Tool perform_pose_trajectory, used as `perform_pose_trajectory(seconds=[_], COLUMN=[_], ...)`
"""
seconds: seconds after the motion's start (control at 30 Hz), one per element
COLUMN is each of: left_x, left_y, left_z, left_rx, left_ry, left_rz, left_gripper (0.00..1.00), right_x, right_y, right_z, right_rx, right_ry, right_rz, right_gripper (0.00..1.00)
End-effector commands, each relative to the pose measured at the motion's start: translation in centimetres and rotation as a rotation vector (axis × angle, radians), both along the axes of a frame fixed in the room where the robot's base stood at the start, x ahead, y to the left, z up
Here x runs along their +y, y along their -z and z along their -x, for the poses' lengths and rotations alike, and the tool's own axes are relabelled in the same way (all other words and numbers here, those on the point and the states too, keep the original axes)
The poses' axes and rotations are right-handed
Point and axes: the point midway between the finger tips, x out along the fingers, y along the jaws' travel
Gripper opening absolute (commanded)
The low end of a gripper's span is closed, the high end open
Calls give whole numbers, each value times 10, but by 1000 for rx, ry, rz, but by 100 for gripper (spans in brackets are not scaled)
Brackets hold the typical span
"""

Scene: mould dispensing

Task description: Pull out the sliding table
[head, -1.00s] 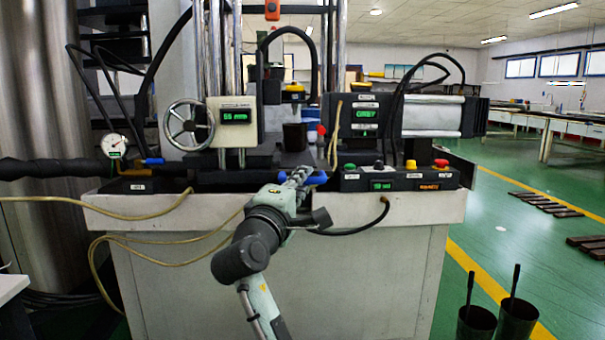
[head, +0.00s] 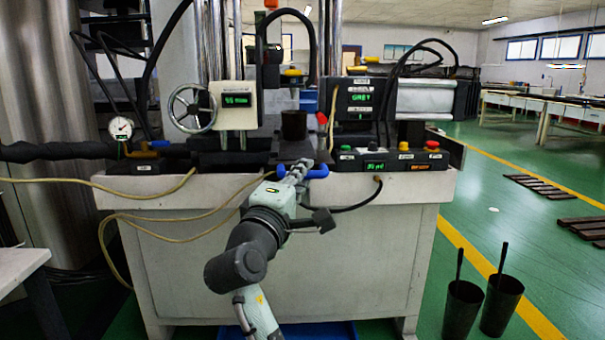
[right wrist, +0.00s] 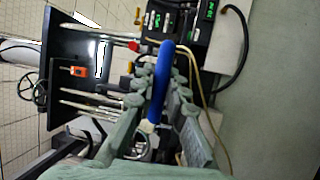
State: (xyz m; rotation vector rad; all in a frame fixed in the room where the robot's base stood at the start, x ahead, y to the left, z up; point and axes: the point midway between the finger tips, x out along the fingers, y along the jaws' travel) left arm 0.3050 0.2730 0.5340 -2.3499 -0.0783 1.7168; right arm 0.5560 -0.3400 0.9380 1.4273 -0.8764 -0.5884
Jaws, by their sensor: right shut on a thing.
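The sliding table (head: 292,151) is a dark flat plate low in the middle of the press, with a dark cup-shaped mould (head: 294,125) upright on it. Its blue handle (head: 318,171) sticks out at the front edge of the white cabinet. My right gripper (head: 302,171) is shut on this handle, reaching up from below. In the right wrist view the blue handle (right wrist: 163,72) runs between my right gripper's fingers (right wrist: 165,95). The fingers partly hide the handle in the head view. My left gripper is not in view.
The white cabinet (head: 300,250) stands in front of me. A control box with coloured buttons (head: 391,158) is right of the handle, and a handwheel (head: 191,108) is to the left. Yellow hoses hang at left. Two dark bins (head: 462,308) stand on the floor at right.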

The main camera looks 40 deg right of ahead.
Motion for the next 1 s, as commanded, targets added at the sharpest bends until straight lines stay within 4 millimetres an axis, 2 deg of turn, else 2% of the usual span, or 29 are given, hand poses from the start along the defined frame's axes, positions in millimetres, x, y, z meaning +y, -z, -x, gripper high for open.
perform_pose_trajectory(seconds=[0.1, 0.13, 0.3, 0.67, 0.77, 1.0], left_x=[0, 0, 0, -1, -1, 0], left_y=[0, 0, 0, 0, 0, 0], left_z=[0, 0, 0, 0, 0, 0], left_rx=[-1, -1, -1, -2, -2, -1], left_ry=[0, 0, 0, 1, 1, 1], left_rz=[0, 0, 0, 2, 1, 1], left_gripper=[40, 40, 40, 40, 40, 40], right_x=[0, 0, 0, 3, 11, 44], right_y=[1, 1, 1, 1, 3, 12], right_z=[0, 0, 0, 2, 7, 28], right_rx=[1, 1, 1, 1, 1, 9], right_ry=[-1, -1, -1, -2, -2, -7], right_rz=[-1, -1, -1, -1, -1, -3], right_gripper=[0, 13, 34, 34, 34, 34])
